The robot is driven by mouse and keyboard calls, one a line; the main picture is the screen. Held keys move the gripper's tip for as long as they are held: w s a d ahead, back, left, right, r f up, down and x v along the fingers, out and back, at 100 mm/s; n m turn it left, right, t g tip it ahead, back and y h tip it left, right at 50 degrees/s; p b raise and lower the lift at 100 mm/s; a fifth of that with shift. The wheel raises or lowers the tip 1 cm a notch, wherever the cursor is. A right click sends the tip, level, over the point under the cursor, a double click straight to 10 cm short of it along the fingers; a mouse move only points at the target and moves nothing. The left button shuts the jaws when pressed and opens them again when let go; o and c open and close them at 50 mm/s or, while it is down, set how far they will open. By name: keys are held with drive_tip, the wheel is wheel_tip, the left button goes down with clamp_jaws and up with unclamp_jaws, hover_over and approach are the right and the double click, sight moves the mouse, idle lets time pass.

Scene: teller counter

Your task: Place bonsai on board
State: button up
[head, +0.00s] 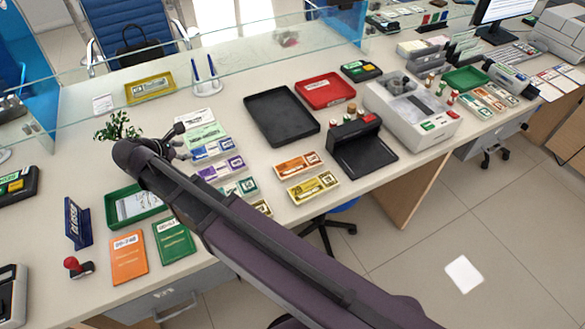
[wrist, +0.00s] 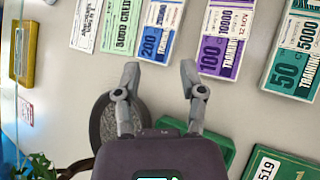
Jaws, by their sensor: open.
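The bonsai (head: 118,126) shows green leaves at the left of the counter in the head view, its lower part hidden behind my arm. In the wrist view, its leaves (wrist: 38,165) and a dark branch are at the lower left. A round, dark, rough-topped thing beside the left finger, seemingly its pot (wrist: 104,125), is partly covered by my gripper. My gripper (head: 181,143) is open in the head view. In the wrist view, its fingers (wrist: 160,75) are spread with nothing between them. I cannot tell which thing is the board.
Banknote bundles (head: 215,168) lie right of my gripper. A green tray (head: 122,204) is in front, near an orange booklet (head: 128,258) and a green booklet (head: 174,240). A black tray (head: 262,101) lies farther right. A glass screen (head: 240,64) runs behind. Bare counter shows between them.

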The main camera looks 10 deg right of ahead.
drive_tip(key=d+f+m+g, duration=0.1)
drive_tip(key=d+m, duration=0.2)
drive_tip(key=d, duration=0.3)
drive_tip(key=s+d+f+m+g+y, duration=0.1)
drive_tip(key=d+m+g, duration=0.1)
drive_tip(key=d+m, duration=0.2)
drive_tip(key=s+d+f+m+g, duration=0.1)
drive_tip(key=d+f+m, duration=0.1)
drive_tip(key=d, duration=0.6)
drive_tip(key=shift+s+d+f+m+g+y, duration=0.1)
drive_tip(key=shift+s+d+m+g+y, duration=0.2)
drive_tip(key=shift+m, duration=0.5)
drive_tip(key=s+d+m+g+y, duration=0.1)
drive_tip(key=s+d+m, duration=0.1)
drive_tip(key=d+m, duration=0.1)
drive_tip(key=s+d+f+m+g+y, duration=0.1)
drive_tip(key=s+d+m, duration=0.1)
drive_tip(key=d+m, duration=0.2)
drive_tip(key=s+d+m+y, duration=0.2)
drive_tip(key=s+d+m, duration=0.1)
drive_tip(key=d, duration=0.2)
drive_tip(key=shift+d+f+m+g, duration=0.4)
drive_tip(key=shift+s+d+m+y, duration=0.3)
drive_tip(key=shift+d+m, duration=0.2)
drive_tip(key=shift+d, duration=0.05)
drive_tip(key=shift+o, duration=0.2)
drive_tip(key=shift+o, duration=1)
drive_tip(key=shift+c, duration=0.8)
